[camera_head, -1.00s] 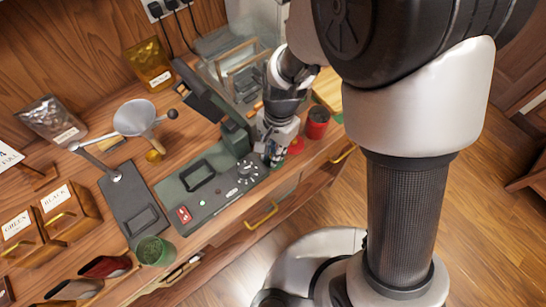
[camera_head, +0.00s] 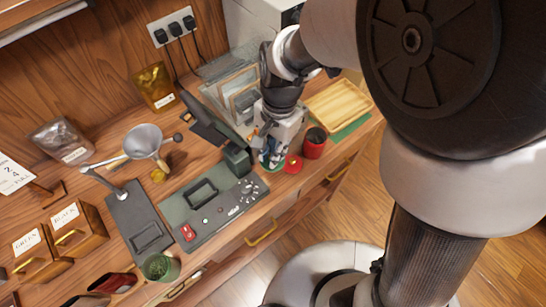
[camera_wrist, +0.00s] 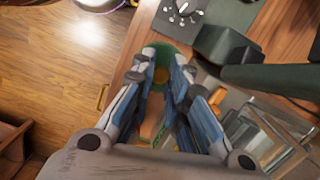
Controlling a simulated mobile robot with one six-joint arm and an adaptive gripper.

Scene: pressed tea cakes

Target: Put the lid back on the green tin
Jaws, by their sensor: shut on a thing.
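The green tin (camera_head: 160,268) stands at the near left edge of the wooden counter in the head view, its top open. My gripper (camera_head: 272,161) points down at the counter's right part, beyond the press. The green lid (camera_wrist: 169,51) is a round disc at my fingertips in the wrist view. My gripper is shut on its small brass-coloured knob (camera_wrist: 161,75). A little of the lid's green edge (camera_head: 277,168) shows under the fingers in the head view. I cannot tell whether the lid touches the counter.
A red tin (camera_head: 314,145) and a red lid (camera_head: 293,163) are close right of my gripper. The dark green press (camera_head: 213,205) with its raised arm lies between my gripper and the green tin. A wooden tray (camera_head: 338,104) is behind right. Label boxes (camera_head: 80,225) stand left.

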